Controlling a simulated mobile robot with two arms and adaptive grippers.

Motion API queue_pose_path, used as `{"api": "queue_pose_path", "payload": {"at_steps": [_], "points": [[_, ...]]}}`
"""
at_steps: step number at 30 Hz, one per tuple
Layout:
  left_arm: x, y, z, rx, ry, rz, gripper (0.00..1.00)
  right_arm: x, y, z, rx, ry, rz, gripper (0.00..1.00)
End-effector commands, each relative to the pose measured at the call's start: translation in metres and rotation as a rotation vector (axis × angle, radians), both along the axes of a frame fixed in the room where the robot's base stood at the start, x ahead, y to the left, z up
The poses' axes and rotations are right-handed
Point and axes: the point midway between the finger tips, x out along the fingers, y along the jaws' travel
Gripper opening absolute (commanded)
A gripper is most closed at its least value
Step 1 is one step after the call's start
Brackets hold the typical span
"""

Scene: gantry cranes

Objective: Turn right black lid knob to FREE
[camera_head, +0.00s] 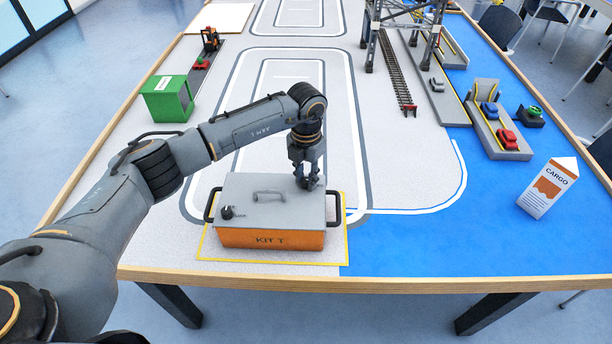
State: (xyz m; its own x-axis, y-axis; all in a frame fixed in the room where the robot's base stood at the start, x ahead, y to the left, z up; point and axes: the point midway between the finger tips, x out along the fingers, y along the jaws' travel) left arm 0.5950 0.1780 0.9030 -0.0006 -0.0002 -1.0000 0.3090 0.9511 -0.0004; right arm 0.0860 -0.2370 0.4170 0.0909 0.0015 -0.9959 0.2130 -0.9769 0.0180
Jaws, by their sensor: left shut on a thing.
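The orange kit box (272,239) marked KIT T stands near the table's front edge, inside a yellow outline. Its grey lid (262,217) is on and has a grey handle on top and black side handles. A black knob (227,212) shows at the left of the lid. My left gripper (307,184) points down at the right part of the lid, with its fingers shut on the right black knob. The fingers mostly hide that knob, so its setting cannot be read. My right gripper is not in view.
A gantry crane (407,30) over rails is at the back. A CARGO carton (547,188) and a tray with toy cars (499,130) are at the right. The front blue area is clear.

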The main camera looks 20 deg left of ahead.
Motion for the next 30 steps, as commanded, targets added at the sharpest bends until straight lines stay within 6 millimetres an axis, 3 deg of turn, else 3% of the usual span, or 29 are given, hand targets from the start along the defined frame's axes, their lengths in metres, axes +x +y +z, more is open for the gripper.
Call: {"api": "queue_pose_path", "payload": {"at_steps": [8,30], "points": [[0.0005,0.0004,0.0,0.0,-0.002,0.159,0.0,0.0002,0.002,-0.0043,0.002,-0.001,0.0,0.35],[0.0005,0.0008,0.0008,0.0,-0.002,0.854,0.0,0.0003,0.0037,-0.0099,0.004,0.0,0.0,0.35]]}}
